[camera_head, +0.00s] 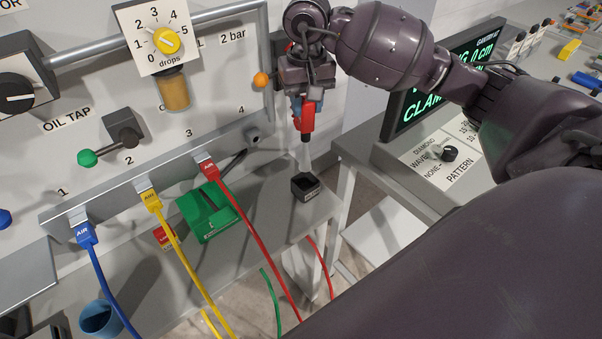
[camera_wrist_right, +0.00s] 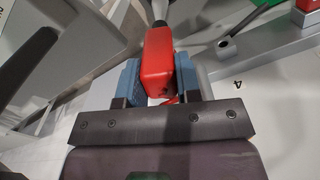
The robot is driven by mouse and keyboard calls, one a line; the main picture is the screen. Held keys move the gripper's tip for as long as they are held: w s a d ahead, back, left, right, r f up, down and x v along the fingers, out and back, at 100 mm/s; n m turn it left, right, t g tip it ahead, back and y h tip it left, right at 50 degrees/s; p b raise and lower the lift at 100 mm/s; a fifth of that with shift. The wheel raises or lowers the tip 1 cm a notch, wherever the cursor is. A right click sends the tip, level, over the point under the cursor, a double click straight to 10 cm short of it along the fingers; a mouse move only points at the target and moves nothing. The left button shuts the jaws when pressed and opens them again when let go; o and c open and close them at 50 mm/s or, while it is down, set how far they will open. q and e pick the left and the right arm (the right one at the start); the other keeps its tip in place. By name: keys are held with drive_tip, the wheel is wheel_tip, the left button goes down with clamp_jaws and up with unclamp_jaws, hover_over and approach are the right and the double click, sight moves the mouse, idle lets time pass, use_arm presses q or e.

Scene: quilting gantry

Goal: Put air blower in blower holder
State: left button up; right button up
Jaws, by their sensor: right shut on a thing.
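The air blower (camera_head: 307,120) is red with a pale narrow nozzle pointing down. My right gripper (camera_head: 304,102) is shut on its upper body and holds it roughly upright in the air. In the right wrist view the red blower (camera_wrist_right: 157,62) sits between the blue finger pads of the gripper (camera_wrist_right: 158,85). The blower holder looks to be the small black open-topped box (camera_head: 305,187) on the grey bench. The nozzle tip appears just above the box in the head view; the gap between them is hard to judge. My left gripper is out of view.
A green block (camera_head: 208,213) stands left of the box. Blue, yellow and red air hoses (camera_head: 250,232) run from the panel manifold down over the bench. The panel stands behind; the pattern console (camera_head: 440,165) is to the right. A blue cup (camera_head: 99,318) is at lower left.

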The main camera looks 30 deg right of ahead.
wheel_tip(320, 180, down, 18)
drive_tip(key=shift+r, duration=0.1)
idle(0.5)
drive_tip(key=shift+f+b, duration=0.2)
drive_tip(key=shift+b, duration=0.1)
drive_tip(key=o, duration=1)
